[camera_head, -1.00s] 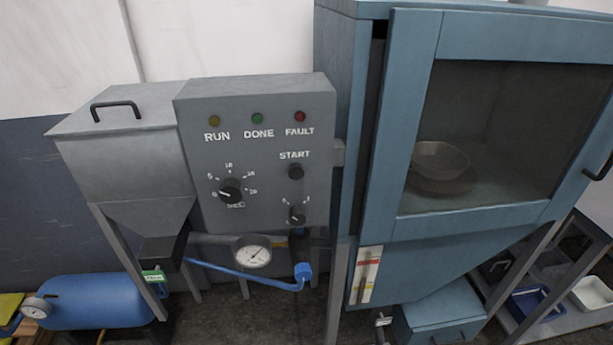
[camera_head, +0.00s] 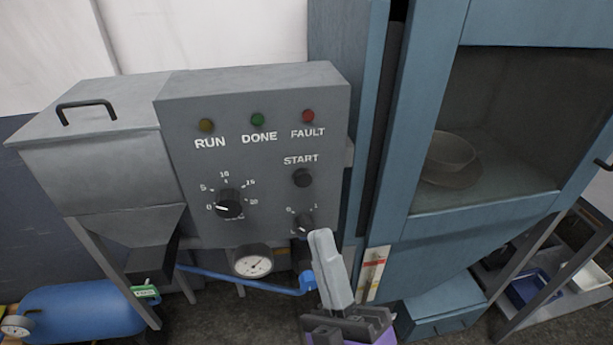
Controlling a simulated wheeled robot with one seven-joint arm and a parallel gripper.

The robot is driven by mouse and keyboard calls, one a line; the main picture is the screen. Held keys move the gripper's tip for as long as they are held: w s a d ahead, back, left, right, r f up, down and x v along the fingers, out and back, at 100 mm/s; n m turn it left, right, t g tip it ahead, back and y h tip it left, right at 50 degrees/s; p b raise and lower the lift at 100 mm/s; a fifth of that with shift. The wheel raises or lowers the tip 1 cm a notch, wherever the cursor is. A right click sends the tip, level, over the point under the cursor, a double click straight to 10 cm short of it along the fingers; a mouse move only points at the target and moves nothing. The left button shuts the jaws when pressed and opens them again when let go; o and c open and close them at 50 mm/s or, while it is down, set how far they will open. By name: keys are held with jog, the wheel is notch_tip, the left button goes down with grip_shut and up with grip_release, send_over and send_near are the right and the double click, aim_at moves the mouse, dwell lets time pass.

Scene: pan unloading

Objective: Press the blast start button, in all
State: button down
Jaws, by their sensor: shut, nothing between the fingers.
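The start button (camera_head: 302,178) is a dark round button under the word START on the grey control panel (camera_head: 185,150). Nothing covers it. My gripper (camera_head: 322,236) is at the lower middle, shut and empty, its pale fingers pointing up. In the picture its tips are below and slightly right of the button, next to the small 0–1 knob (camera_head: 304,221). I cannot tell how far they are from the panel. The run (camera_head: 206,125), done (camera_head: 257,119) and fault (camera_head: 308,116) lamps look dim.
A seconds dial (camera_head: 229,204) is on the panel's left. A pressure gauge (camera_head: 252,262) and a blue hose (camera_head: 235,283) are below it. The blue cabinet (camera_head: 425,222) stands to the right, with a pan (camera_head: 451,152) behind its window. A grey hopper (camera_head: 90,165) is at left.

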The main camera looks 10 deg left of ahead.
aim_at(303, 178)
dwell(0.3)
jog(key=w+a+b, duration=0.1)
jog(key=w+a, duration=0.1)
jog(key=w, duration=0.6)
jog(key=shift+w+a, duration=0.2)
jog(key=shift+a, duration=0.1)
jog(key=shift+w+b, duration=0.1)
jog(key=shift+b, duration=0.25)
dwell(1.6)
jog(key=shift+w+a, duration=0.1)
jog(key=shift+w, duration=0.2)
